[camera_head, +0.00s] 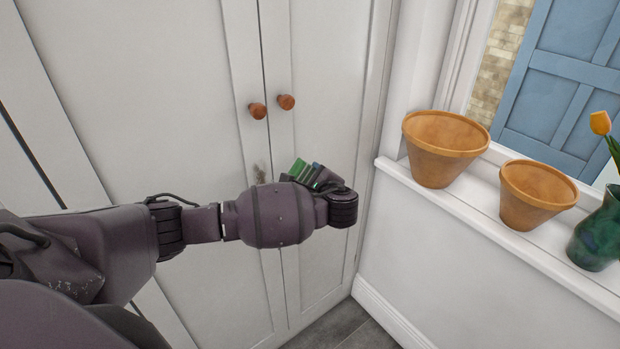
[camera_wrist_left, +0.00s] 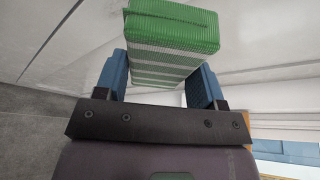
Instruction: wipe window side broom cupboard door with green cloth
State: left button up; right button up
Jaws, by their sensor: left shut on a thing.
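The broom cupboard has two white panelled doors. The window side door (camera_head: 325,60) is the right one, with a round brown knob (camera_head: 286,102). My left gripper (camera_head: 306,178) is in front of this door, below the knob. It is shut on the green cloth (camera_head: 298,168), a folded, white-striped block. In the left wrist view the cloth (camera_wrist_left: 172,35) sits between the two blue fingers of the gripper (camera_wrist_left: 158,82). I cannot tell whether the cloth touches the door. My forearm hides part of both doors. My right gripper is not in view.
On the right, a white windowsill (camera_head: 450,207) holds two terracotta pots (camera_head: 437,165) (camera_head: 530,210) and a green vase (camera_head: 597,235) with an orange tulip. Grey floor (camera_head: 350,328) shows below.

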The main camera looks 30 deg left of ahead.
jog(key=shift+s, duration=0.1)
pick_arm(q)
jog(key=d, duration=0.1)
jog(key=s+d, duration=0.1)
jog(key=shift+d, duration=0.35)
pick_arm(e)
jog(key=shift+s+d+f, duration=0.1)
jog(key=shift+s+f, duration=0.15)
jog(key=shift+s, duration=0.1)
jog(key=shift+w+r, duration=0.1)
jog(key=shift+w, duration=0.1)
pick_arm(q)
jog(key=shift+s, duration=0.1)
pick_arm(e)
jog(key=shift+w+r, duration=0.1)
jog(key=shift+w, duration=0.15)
